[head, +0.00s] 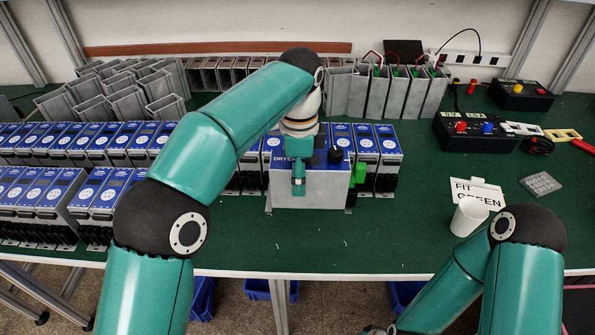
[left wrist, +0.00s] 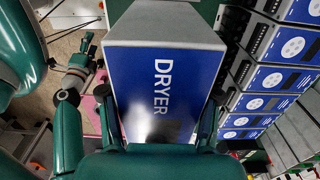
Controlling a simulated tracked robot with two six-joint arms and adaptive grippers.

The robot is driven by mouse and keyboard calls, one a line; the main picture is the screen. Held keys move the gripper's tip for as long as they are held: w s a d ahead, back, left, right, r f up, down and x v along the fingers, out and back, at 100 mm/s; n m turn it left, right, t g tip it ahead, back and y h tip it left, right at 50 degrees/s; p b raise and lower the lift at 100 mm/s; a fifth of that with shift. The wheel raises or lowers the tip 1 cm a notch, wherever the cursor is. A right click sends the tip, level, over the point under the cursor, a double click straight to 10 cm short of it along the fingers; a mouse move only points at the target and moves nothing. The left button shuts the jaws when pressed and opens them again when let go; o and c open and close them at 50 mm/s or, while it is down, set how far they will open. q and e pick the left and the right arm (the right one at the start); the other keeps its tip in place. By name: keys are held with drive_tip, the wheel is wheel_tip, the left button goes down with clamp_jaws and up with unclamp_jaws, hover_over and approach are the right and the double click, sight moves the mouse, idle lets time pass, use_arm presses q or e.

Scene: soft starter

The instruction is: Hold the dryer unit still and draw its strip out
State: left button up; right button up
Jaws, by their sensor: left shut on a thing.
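The dryer unit (head: 325,192) is a grey box with a blue label face reading DRYER, standing at the front of the green bench. My left gripper (head: 299,182) is shut on it from above. In the left wrist view the dryer unit (left wrist: 165,85) fills the middle, with a finger along each side. A bright green part (head: 360,172) shows at its right side; I cannot tell if this is the strip.
Rows of blue-faced units (head: 95,190) stand to the left and behind. Grey empty housings (head: 405,95) stand at the back. A white cup (head: 468,217), a FIT GREEN card (head: 478,191) and a black control box (head: 480,133) lie right. The bench front is clear.

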use_arm(q)
drive_tip(key=shift+f+b, duration=3.95)
drive_tip(key=shift+f, duration=2.85)
drive_tip(key=shift+r, duration=0.1)
